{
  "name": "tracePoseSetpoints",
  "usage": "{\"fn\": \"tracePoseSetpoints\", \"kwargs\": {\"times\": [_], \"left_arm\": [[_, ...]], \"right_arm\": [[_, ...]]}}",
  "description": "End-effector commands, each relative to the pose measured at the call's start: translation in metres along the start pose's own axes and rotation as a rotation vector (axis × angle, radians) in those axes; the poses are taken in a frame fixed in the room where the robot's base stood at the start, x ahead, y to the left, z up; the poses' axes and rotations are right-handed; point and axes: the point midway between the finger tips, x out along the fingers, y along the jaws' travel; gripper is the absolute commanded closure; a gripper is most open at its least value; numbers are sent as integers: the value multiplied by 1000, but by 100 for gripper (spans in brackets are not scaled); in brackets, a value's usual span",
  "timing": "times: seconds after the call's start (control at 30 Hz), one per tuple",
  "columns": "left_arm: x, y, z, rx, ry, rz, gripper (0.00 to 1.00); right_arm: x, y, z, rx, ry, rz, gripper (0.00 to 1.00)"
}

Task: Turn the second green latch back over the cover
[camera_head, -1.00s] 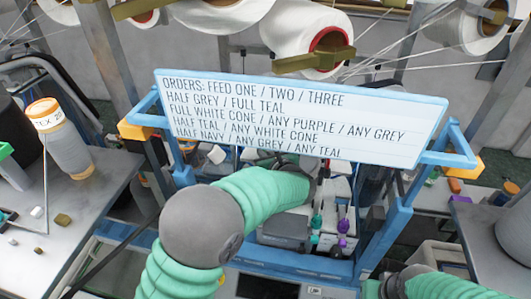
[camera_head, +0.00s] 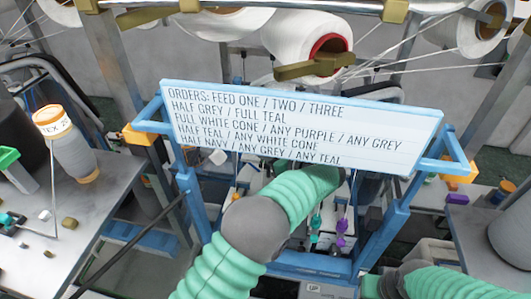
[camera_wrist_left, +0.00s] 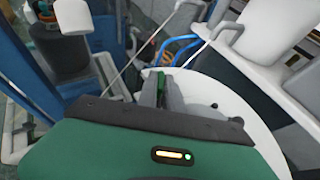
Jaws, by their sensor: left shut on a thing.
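In the left wrist view my left gripper (camera_wrist_left: 163,88) is shut on a small green piece (camera_wrist_left: 158,76), which looks like the green latch. Only a sliver of it shows between the dark fingers. A white rounded surface (camera_wrist_left: 240,112) lies just beyond and to the right of the fingers; I cannot tell whether it is the cover. In the head view my left arm reaches under the order board, and its gripper is hidden there. Part of my right arm shows at the lower right, but its gripper is not in view.
The white order board (camera_head: 300,125) on a blue frame (camera_head: 385,235) blocks the view of the work area. Teal (camera_head: 315,228) and purple (camera_head: 341,228) pieces hang right of my left arm. A yarn cone (camera_head: 68,145) stands on the left table (camera_head: 100,205).

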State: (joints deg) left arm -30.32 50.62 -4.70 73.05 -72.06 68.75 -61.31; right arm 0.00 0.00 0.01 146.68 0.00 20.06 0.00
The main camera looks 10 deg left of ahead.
Motion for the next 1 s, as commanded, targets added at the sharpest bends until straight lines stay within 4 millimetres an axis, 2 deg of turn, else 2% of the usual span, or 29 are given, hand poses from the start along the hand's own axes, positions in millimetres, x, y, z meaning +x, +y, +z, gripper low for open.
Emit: {"fn": "tracePoseSetpoints", "kwargs": {"times": [0.03, 0.2, 0.47, 0.57, 0.67, 1.0], "left_arm": [[-1, -1, 2, -2, -2, -4, 87], [-1, -1, 2, -2, -2, -3, 68], [0, -1, 1, -1, -1, -1, 68], [-7, -1, 2, 0, -1, -3, 68], [-26, -2, 3, -1, 0, -5, 68], [-124, -4, -1, 0, -2, -7, 68]], "right_arm": [[0, 0, 0, 0, 0, 0, 68], [0, 0, 0, 0, 0, 0, 68], [0, 0, 0, 0, 0, 0, 68], [-3, 0, -1, 0, 0, 0, 68], [-9, 0, -2, 0, 0, 0, 68], [-7, 0, -2, 0, 0, 0, 68]]}}
